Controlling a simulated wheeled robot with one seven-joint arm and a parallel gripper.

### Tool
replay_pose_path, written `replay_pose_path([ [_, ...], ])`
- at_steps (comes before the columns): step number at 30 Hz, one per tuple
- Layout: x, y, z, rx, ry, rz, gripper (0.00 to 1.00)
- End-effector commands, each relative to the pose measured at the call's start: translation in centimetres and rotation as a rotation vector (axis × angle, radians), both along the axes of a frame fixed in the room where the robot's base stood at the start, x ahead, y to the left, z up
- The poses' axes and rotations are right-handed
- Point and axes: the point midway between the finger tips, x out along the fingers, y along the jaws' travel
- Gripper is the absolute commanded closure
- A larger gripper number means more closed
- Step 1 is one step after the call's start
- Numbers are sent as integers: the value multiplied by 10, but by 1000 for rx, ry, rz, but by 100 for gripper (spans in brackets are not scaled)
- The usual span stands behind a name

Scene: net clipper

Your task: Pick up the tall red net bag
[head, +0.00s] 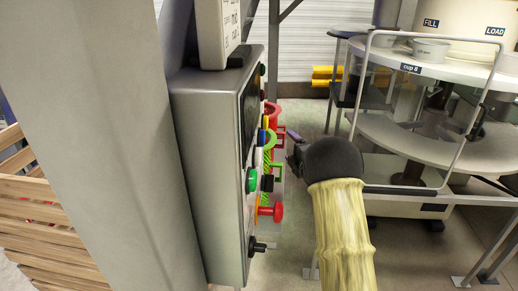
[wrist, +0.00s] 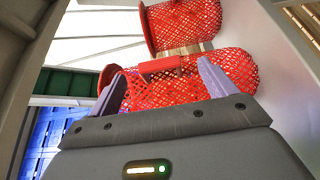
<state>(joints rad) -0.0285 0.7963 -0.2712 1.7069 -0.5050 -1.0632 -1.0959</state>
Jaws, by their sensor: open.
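In the wrist view, a red net bag (wrist: 165,90) with open mesh lies straight ahead, behind and between my fingers. A second red net piece (wrist: 185,25) shows above it; I cannot tell which is the taller. My gripper (wrist: 162,70) is open, with its two pale purple fingers spread in front of the lower red mesh. I see no mesh clamped between them, and contact is unclear. In the head view, my gripper (head: 290,141) is beside small red parts (head: 272,112) and green net (head: 270,140), partly hidden by the control box edge.
A grey control box (head: 215,150) with coloured buttons stands left of my arm in the head view. A white round machine table (head: 430,65) with a metal frame stands to the right. Floor between them is open. A blue crate-like surface (wrist: 45,140) shows at lower left in the wrist view.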

Motion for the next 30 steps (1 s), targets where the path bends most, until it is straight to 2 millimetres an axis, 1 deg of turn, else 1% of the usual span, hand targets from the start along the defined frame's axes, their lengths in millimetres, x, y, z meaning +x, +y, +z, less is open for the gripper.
replay_pose_path([
  [1,6,2,1,0,0,0,16],
  [4,12,3,0,0,0,0,16],
  [13,12,3,0,1,0,-1,16],
  [16,15,5,1,0,0,-1,16],
  [19,24,10,2,1,-2,1,16],
  [23,40,20,3,1,-2,1,16],
  [27,55,23,2,0,-1,-1,16],
  [30,60,24,2,0,-1,-1,16],
])
